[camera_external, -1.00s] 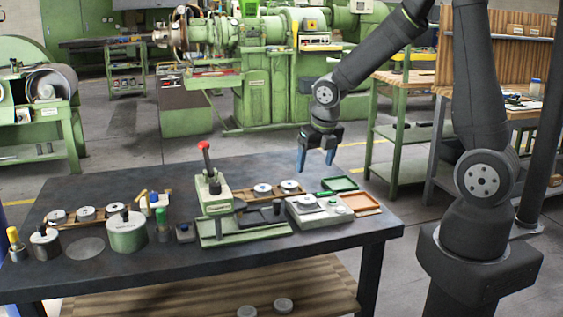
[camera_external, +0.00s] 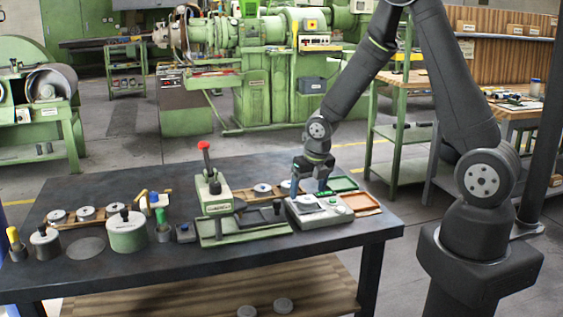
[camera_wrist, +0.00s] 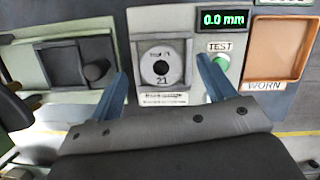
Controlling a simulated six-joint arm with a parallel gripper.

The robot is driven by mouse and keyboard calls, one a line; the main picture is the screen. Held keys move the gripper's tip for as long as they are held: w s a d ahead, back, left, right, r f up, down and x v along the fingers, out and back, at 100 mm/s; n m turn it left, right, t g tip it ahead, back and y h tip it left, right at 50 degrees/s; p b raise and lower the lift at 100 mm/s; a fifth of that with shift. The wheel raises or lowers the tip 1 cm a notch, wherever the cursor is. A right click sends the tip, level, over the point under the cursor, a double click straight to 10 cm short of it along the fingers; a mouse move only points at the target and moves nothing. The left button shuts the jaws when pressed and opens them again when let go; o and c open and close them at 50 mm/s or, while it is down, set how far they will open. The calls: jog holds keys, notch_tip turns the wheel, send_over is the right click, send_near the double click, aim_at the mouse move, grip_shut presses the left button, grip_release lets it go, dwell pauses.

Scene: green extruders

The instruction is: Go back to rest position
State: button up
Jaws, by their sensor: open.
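My gripper (camera_external: 310,186) hangs pointing down just above the grey test device (camera_external: 320,210) at the right part of the dark table. In the wrist view the two blue fingers (camera_wrist: 166,82) are spread apart, with nothing held between them. Between and beyond them a round metal disc with a dark centre (camera_wrist: 161,67) sits on the device's square plate. The device's display (camera_wrist: 223,19) reads 0.0 mm, and a green TEST button (camera_wrist: 222,61) is beside the right finger. In the external view the gripper partly hides the device's back.
A green press with a red-knobbed lever (camera_external: 213,190) stands left of the device. An orange tray, labelled WORN (camera_wrist: 280,48), and a green tray (camera_external: 343,184) lie to the right. Several discs, pots and bottles occupy the table's left. Air above the table is free.

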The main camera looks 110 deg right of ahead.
notch_tip(320, 180, up, 6)
jog(key=shift+f, duration=0.15)
jog(key=w+f, duration=0.1)
jog(key=w, duration=0.3)
jog(key=w+f, duration=0.1)
jog(key=w, duration=0.3)
jog(key=w+d+f, duration=0.1)
jog(key=w, duration=0.4)
jog(key=shift+w+a+f, duration=0.2)
jog(key=shift+w+f, duration=0.1)
jog(key=shift+w, duration=0.25)
jog(key=shift+o, duration=0.5)
jog(key=o, duration=0.5)
jog(key=shift+c, duration=0.2)
